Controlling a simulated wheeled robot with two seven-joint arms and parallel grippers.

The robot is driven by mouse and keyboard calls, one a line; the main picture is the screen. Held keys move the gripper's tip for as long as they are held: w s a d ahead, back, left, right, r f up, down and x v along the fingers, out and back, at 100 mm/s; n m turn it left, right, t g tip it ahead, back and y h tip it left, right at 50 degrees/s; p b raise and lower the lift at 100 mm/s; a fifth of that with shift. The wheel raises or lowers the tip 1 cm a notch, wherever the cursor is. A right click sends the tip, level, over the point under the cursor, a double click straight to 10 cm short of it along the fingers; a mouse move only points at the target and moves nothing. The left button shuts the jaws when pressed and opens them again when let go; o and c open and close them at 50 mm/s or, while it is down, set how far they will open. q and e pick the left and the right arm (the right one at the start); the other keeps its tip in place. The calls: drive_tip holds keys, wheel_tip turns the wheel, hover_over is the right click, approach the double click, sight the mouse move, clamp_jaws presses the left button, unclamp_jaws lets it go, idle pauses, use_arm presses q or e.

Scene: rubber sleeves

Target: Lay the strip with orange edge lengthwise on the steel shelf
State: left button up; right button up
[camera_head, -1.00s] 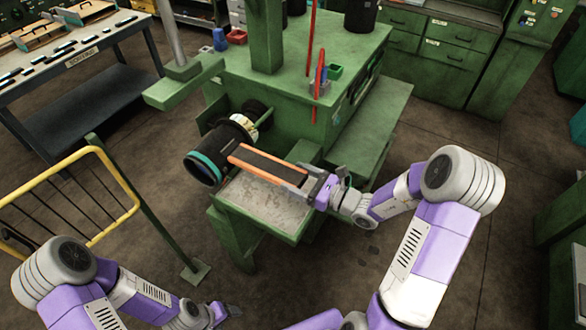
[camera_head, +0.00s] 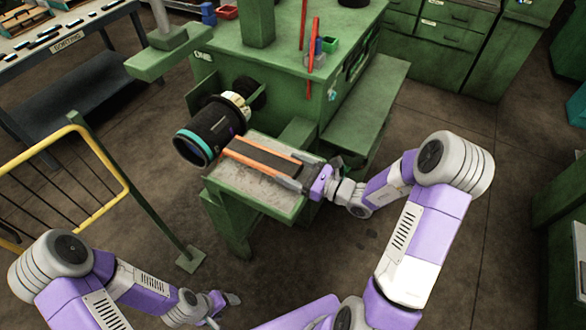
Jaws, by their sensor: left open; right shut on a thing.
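The strip with orange edge (camera_head: 264,158) is dark with orange along its long sides. It lies flat over the grey steel shelf (camera_head: 244,183) at the front of the green machine, its length running along the shelf. I cannot tell whether it touches the shelf or hovers slightly above it. My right gripper (camera_head: 304,175) is shut on the strip's right end. My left gripper (camera_head: 226,303) is open and empty, low at the bottom of the view, well apart from the shelf.
A black roller with a teal rim (camera_head: 194,148) sticks out just left of the strip. The green machine (camera_head: 280,85) stands behind, with a red upright rod (camera_head: 310,50). A yellow rail (camera_head: 100,155) stands at left. The floor at right is clear.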

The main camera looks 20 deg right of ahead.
sight(297, 176)
drive_tip(key=shift+f, duration=0.2)
drive_tip(key=shift+w+d+f+b, duration=0.15)
drive_tip(key=shift+d+f+b, duration=0.05)
drive_tip(key=shift+f+b, duration=0.5)
drive_tip(key=shift+w+d+f+b, duration=0.1)
drive_tip(key=shift+d+f+b, duration=0.15)
drive_tip(key=shift+f+b, duration=0.4)
drive_tip(key=shift+w+d+f+b, duration=0.2)
drive_tip(key=shift+f+b, duration=0.35)
drive_tip(key=shift+f, duration=0.25)
drive_tip(key=o, duration=1)
drive_tip(key=shift+s+d, duration=0.1)
drive_tip(key=shift+s, duration=0.05)
drive_tip(key=v, duration=0.7)
drive_tip(key=shift+s, duration=0.15)
